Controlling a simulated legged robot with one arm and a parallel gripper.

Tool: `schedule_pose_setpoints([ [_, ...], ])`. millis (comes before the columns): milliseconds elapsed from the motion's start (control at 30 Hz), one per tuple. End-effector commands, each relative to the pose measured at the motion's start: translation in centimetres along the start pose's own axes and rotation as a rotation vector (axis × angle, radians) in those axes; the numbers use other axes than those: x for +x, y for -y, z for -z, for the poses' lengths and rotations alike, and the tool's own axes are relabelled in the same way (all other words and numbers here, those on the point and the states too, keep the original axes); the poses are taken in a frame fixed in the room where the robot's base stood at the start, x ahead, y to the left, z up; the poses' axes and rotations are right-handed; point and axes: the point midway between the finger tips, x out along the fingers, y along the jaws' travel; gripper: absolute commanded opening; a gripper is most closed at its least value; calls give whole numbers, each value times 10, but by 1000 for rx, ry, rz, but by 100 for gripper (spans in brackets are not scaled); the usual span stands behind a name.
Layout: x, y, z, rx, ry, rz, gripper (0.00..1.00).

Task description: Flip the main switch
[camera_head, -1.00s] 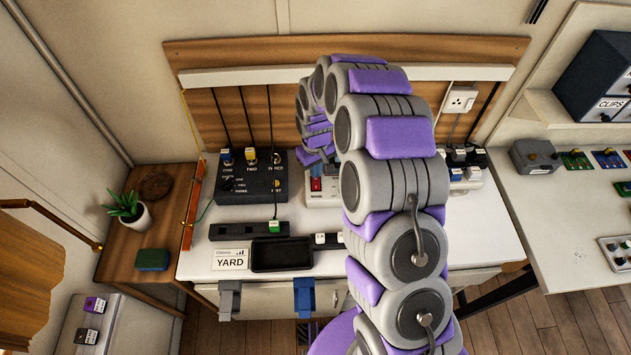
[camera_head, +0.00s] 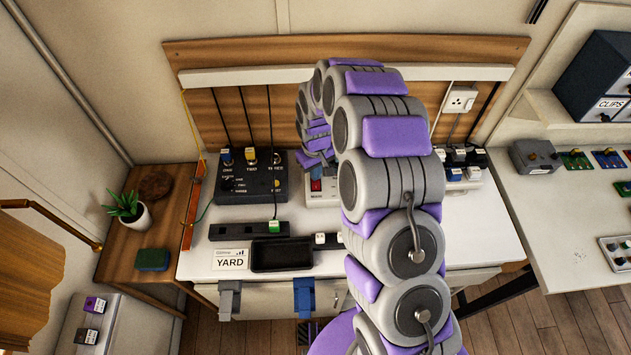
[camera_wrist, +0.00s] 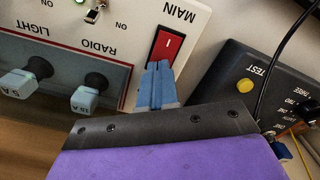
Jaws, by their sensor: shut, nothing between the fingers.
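The main switch (camera_wrist: 168,46) is a red rocker with a white line mark, set in a white panel (camera_wrist: 120,15) beside the word MAIN in the wrist view. It also shows as a small red patch (camera_head: 316,184) in the head view, left of my arm. My gripper (camera_wrist: 158,65) has its blue fingers shut together and empty. The fingertips overlap the lower edge of the switch in the wrist view; I cannot tell whether they touch it.
A black tray (camera_head: 282,255) and a YARD card (camera_head: 231,260) lie at the desk front.

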Motion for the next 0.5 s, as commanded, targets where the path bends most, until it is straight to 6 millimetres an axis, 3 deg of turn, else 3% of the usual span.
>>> schedule_pose_setpoints([
  [500, -1, 0, 0, 0, 1, 0, 0],
])
